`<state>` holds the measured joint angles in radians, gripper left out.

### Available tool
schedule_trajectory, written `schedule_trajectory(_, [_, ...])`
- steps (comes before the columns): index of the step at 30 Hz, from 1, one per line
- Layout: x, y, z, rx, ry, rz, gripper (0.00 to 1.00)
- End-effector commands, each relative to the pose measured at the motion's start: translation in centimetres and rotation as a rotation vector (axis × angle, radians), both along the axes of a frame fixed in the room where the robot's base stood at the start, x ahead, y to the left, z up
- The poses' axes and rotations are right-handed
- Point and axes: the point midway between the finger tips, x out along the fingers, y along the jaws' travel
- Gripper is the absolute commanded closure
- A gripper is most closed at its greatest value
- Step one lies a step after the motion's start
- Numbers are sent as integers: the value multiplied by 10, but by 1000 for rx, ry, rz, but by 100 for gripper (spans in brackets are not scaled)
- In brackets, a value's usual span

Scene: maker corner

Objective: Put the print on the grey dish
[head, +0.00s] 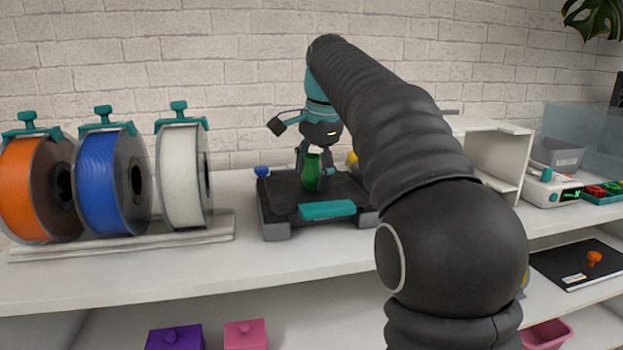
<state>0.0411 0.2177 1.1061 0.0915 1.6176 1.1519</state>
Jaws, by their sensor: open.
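The print is a small green vase-like piece (312,173), upright on the dark bed (345,190) of a low machine with a teal front tab. My gripper (309,158) points down at the top of the green print, with its fingers open and close around or just beside its upper part. I cannot tell whether they touch it. A grey dish (558,153) appears to sit on the white scale (552,191) at the right. My arm hides part of the bed and the shelf between them.
Orange, blue and white spools (183,177) stand at the left. A white open frame (500,160) stands between my arm and the scale. A tray of coloured parts (605,191) is at the far right. Bare shelf (130,275) lies in front of the spools.

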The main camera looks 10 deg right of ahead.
Motion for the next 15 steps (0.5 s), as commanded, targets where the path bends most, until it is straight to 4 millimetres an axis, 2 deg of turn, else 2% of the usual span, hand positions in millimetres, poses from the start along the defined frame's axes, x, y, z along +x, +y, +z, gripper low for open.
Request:
schedule_trajectory(5, [0,0,0,0,0,0,30])
schedule_trajectory(11, [0,0,0,0,0,0,77])
schedule_trajectory(14, [0,0,0,0,0,0,79])
schedule_trajectory(15, [0,0,0,0,0,0,82])
